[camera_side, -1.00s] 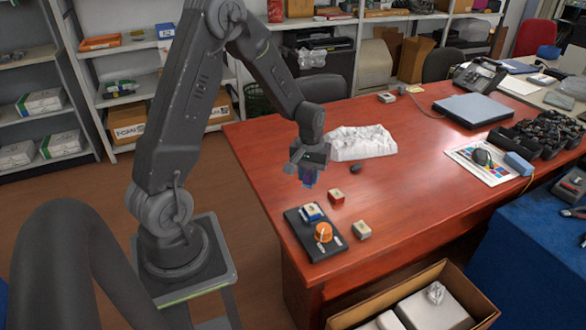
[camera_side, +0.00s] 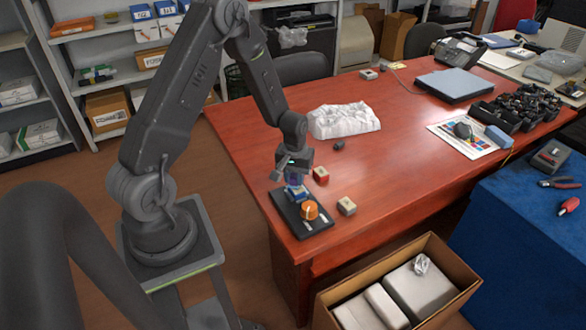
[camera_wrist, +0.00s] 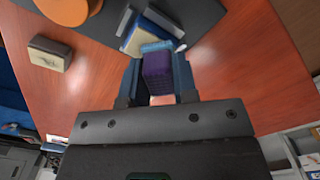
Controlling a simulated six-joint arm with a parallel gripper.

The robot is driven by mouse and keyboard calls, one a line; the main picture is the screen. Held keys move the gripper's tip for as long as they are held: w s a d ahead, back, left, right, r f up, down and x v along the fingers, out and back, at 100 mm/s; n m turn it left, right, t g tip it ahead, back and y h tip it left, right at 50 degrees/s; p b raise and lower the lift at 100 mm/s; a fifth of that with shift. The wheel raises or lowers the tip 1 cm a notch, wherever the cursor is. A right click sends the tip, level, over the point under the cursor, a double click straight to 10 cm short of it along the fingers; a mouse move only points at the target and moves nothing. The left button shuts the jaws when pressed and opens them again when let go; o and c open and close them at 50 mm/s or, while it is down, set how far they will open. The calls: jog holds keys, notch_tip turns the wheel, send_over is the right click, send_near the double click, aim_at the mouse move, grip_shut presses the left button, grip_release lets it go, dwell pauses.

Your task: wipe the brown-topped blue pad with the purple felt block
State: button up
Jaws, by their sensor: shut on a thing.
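My gripper (camera_side: 291,177) is shut on the purple felt block (camera_wrist: 157,72), which shows between its two fingers in the wrist view. The blue pad (camera_side: 298,192) sits on the black tray (camera_side: 288,214), directly below my gripper. In the wrist view the pad (camera_wrist: 137,40) lies just beyond the felt block, with blue sides and a pale face. Its top is partly hidden by the gripper in the side view. I cannot tell whether the felt block touches the pad.
An orange round knob (camera_side: 309,210) stands on the tray beside the pad. A red block (camera_side: 321,176) and a beige block (camera_side: 346,206) sit on the table to the right. White crumpled wrap (camera_side: 343,121) lies behind.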

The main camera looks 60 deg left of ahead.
aim_at(300, 192)
jog(key=d, duration=0.3)
jog(key=shift+d+f, duration=0.1)
jog(key=shift+d, duration=0.05)
jog(key=a, duration=0.4)
notch_tip(300, 192, up, 2)
jog(key=shift+a+r, duration=0.15)
jog(key=shift+r, duration=3)
